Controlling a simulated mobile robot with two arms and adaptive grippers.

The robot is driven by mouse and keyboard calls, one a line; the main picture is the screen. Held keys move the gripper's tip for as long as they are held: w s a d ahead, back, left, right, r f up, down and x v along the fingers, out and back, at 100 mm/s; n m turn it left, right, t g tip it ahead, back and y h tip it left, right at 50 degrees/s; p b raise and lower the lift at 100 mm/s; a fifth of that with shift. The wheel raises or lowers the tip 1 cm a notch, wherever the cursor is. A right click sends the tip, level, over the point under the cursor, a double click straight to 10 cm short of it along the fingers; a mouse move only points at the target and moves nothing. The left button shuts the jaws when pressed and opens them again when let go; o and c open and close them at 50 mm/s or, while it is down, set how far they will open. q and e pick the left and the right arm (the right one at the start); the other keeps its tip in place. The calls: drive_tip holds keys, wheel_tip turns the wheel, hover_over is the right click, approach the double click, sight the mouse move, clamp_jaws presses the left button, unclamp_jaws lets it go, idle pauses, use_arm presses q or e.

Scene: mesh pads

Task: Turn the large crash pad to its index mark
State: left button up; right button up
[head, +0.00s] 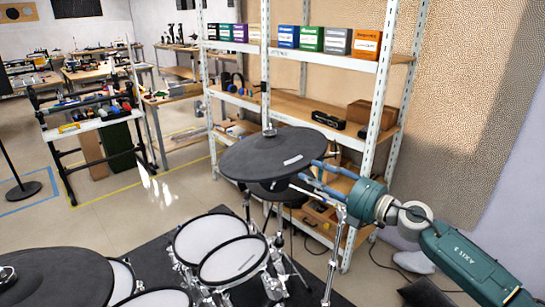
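The crash pad (262,156), a large dark round pad, sits slightly tilted on a stand in the middle of the head view. A short white mark (292,160) lies on its top near the front right rim. My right gripper (306,171), on a teal arm from the lower right, has its blue fingers at the pad's right front rim. The fingers look spread apart, with a gap between them; whether they touch the rim is unclear. A separate index mark cannot be made out. My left gripper is not in view.
White mesh drum pads (233,261) stand below the crash pad, and another dark pad (52,277) is at the lower left. A metal shelf (292,58) with coloured boxes stands close behind. Stand legs and cables crowd the floor near my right arm.

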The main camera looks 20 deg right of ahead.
sight(285, 161)
drive_tip(key=shift+n, duration=0.3)
drive_tip(key=p+x, duration=0.1)
drive_tip(key=x, duration=0.2)
drive_tip(key=r+p+x, duration=0.1)
drive_tip(key=x, duration=0.2)
drive_tip(key=p+x, duration=0.1)
drive_tip(key=x, duration=0.2)
drive_tip(key=shift+w+a+r+p, duration=0.15)
drive_tip(key=shift+w+a+p, duration=0.1)
drive_tip(key=shift+a+p, duration=0.15)
drive_tip(key=shift+w+a, duration=0.3)
drive_tip(key=shift+w, duration=0.2)
clamp_jaws()
